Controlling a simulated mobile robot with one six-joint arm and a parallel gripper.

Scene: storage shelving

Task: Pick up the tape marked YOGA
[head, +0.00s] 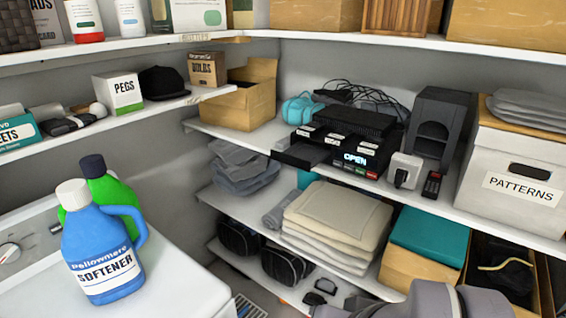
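Several black boxes with small white labels, tape-like in shape, are stacked with a black player (362,160) on the middle shelf. One label (307,132) sits at the left of the row. The label writing is too small to read, so I cannot tell which one, if any, is marked YOGA. The player's display reads OPEN, and a dark tray or flap (301,155) sticks out at its left. Grey links of my arm show at the bottom right edge. My gripper is not in view.
A grey box marked PATTERNS (513,180) stands right of the player, with a dark grey tower (437,125) between. A white plug adapter (404,171) and black remote (432,184) sit at the shelf front. An open carton (240,105) stands left. Upper shelf (420,41) overhangs.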

